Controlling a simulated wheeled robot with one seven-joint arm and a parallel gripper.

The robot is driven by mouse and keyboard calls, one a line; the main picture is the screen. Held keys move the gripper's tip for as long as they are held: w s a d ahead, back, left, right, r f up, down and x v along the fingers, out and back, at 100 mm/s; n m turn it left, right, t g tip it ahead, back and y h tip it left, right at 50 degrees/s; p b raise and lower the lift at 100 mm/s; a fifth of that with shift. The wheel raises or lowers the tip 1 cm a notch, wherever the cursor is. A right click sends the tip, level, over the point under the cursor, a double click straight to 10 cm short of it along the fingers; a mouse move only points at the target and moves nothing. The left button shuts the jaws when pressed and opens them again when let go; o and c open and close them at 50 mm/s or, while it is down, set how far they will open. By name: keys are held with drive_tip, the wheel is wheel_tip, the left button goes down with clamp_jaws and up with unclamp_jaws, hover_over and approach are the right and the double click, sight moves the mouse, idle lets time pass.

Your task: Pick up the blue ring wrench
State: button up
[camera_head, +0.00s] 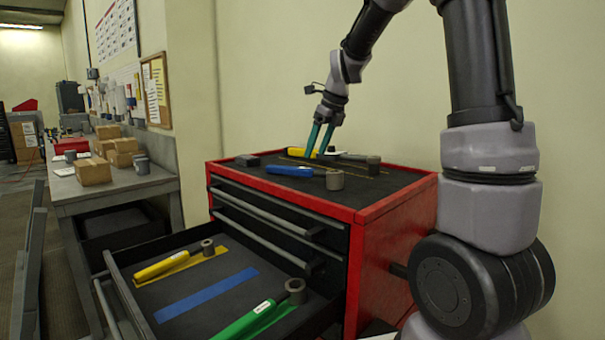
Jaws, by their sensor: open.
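The blue ring wrench (290,171) lies on the dark top of the red tool cabinet (390,205), near its front edge. Its blue handle points left and its grey ring head (334,180) is at the right. My gripper (317,156) has two teal fingers, spread apart, pointing down. It is open over the cabinet top, behind the blue wrench in the picture, and appears apart from it. The fingertips are close to a yellow-handled tool (299,152); whether they touch it cannot be told.
A dark-handled tool with a grey head (374,165) lies right of my gripper. A small dark block (247,160) sits at the left. The open drawer (178,318) holds a yellow wrench (160,268), a green wrench (243,320) and a bare blue strip (207,294). A bench (120,190) carries boxes.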

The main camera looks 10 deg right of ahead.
sight(307, 169)
drive_tip(key=shift+a+x, duration=0.2)
drive_tip(key=shift+x, duration=1.55)
drive_tip(key=shift+a+x, duration=0.15)
drive_tip(key=shift+x, duration=1.65)
drive_tip(key=shift+r, duration=0.1)
clamp_jaws()
